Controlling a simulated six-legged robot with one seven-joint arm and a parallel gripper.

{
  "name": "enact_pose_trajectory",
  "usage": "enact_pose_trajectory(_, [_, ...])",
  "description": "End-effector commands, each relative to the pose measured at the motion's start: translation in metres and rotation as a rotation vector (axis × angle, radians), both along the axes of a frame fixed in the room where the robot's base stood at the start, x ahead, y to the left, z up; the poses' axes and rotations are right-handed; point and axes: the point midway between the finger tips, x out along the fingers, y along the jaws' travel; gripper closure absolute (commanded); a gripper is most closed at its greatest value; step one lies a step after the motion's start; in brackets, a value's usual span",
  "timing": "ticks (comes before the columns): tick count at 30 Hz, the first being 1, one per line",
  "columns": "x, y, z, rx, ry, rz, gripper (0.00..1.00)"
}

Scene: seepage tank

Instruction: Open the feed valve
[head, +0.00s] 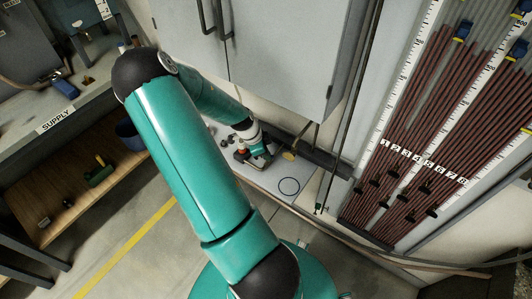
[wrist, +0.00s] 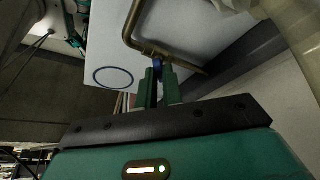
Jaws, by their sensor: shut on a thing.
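The feed valve shows in the wrist view as a small blue handle (wrist: 157,64) on a bent brass pipe (wrist: 133,27). The pipe runs down and then right along a pale panel. My gripper (wrist: 159,82) has its two green fingers close together, shut on the blue handle at their tips. In the head view my gripper (head: 261,161) is low by the wall under the grey cabinet, and the arm's end hides the handle. A brass-coloured piece (head: 289,155) shows just right of it. How far the handle is turned cannot be told.
A dark ring (head: 289,186) marks the pale surface (head: 265,182) near my gripper. A grey cabinet (head: 270,50) hangs above. A dark rail (head: 325,162) runs along the wall. Manometer tubes (head: 430,130) stand at right, and a supply bench (head: 60,115) at left.

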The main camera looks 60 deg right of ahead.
Motion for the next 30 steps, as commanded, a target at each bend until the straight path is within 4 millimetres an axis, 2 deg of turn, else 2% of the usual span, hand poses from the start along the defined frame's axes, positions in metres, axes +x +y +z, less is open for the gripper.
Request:
enact_pose_trajectory(21, [-0.0060,0.0040,0.0009,0.000,-0.004,0.658,1.00])
enact_pose_trajectory(30, [-0.0074,0.0043,0.0007,0.000,-0.002,0.851,1.00])
